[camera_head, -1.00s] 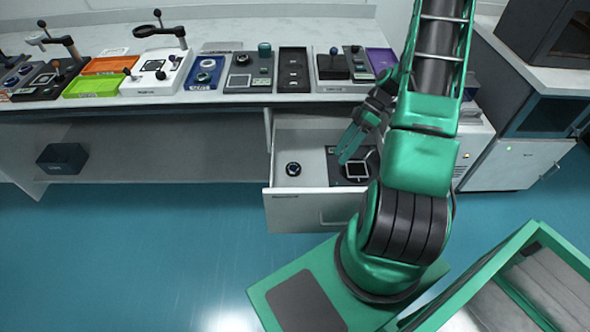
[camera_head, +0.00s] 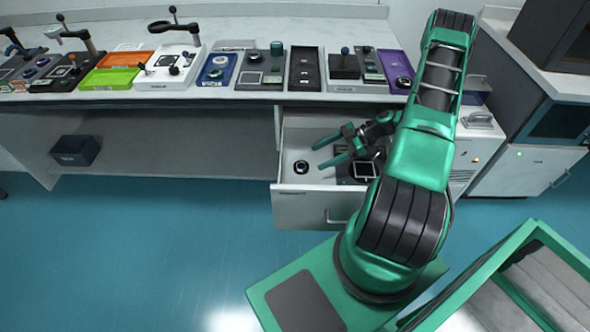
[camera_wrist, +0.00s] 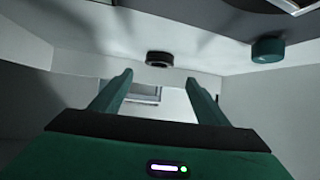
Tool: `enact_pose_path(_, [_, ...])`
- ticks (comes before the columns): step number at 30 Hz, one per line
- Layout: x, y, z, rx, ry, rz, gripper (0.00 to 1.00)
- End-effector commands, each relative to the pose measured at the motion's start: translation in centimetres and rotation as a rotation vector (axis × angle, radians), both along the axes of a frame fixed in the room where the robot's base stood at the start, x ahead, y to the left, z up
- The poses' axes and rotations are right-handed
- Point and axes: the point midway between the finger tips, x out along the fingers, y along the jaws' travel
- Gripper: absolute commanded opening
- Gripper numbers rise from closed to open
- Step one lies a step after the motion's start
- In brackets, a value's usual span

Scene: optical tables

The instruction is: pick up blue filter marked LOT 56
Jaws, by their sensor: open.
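A small round dark ring with a bluish centre (camera_head: 301,167) lies in the left part of the open drawer (camera_head: 299,206). No LOT 56 mark is readable, so I cannot tell whether it is the named filter. In the wrist view a dark round ring (camera_wrist: 160,59) lies ahead of the fingertips, apart from them. My gripper (camera_head: 316,156) is over the drawer, its fingers pointing left towards the ring. It also shows in the wrist view (camera_wrist: 159,77), open with nothing between the fingers.
A dark unit with a white-framed square (camera_head: 364,170) sits in the drawer below my gripper. A teal knob (camera_wrist: 268,49) is at upper right in the wrist view. Trays line the bench above, including a purple one (camera_head: 396,66) holding a round piece. A dark box (camera_head: 76,150) is at left.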

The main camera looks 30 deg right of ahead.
Motion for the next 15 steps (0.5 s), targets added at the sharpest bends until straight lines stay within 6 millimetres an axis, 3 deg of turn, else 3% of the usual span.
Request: enact_pose_path(15, [1.4, 2.9, -2.6, 0.002, -0.010, -0.014, 0.68])
